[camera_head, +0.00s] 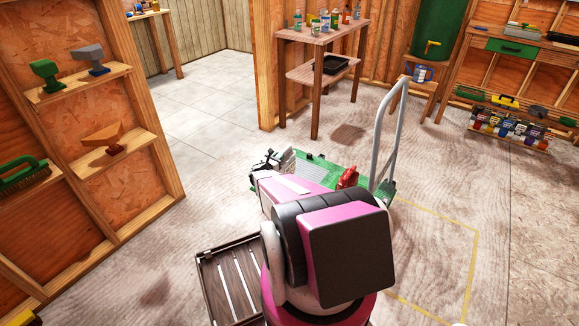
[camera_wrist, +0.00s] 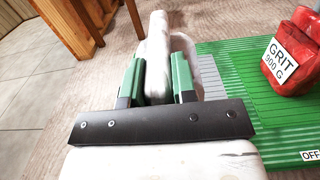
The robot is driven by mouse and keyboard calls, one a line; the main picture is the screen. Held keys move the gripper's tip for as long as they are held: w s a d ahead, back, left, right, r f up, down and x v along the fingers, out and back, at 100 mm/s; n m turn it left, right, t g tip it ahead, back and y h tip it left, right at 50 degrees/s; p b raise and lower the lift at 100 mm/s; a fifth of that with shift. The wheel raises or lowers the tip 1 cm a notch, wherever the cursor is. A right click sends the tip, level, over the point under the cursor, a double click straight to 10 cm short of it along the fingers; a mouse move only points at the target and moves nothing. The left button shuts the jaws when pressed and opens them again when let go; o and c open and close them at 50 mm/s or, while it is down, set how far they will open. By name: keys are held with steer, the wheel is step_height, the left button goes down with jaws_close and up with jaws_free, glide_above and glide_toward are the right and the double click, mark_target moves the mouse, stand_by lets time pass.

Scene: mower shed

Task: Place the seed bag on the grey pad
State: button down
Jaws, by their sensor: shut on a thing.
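My gripper (camera_wrist: 158,78) is shut on a pale, whitish bag (camera_wrist: 156,45), which stands edge-on between the green fingers. I take it for the seed bag; no lettering on it shows. The grey pad (camera_wrist: 234,82) is a ribbed grey patch on the green deck (camera_wrist: 280,125), just right of the gripper in the wrist view. The bag appears left of the pad, and its height above the deck is unclear. In the head view my gripper (camera_head: 274,160) is at the deck's left end, partly hidden by my arm.
A red GRIT bag (camera_wrist: 292,55) lies on the deck, right of the pad; it also shows in the head view (camera_head: 347,178). A grey handle (camera_head: 392,140) rises at the deck's right end. A bottle table (camera_head: 315,38) stands behind.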

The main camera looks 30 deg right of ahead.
mark_target(288, 157)
steer(key=w+d+f, duration=0.1)
steer(key=d, duration=0.1)
steer(key=w+d+f, duration=0.1)
steer(key=d, duration=0.1)
steer(key=d+f, duration=0.2)
steer(key=shift+w+d+f, duration=0.1)
steer(key=shift+w+d, duration=0.2)
steer(key=shift+w, duration=0.1)
steer(key=shift+f, duration=2.1)
steer(key=c, duration=0.9)
jaws_free()
steer(key=shift+f, duration=0.1)
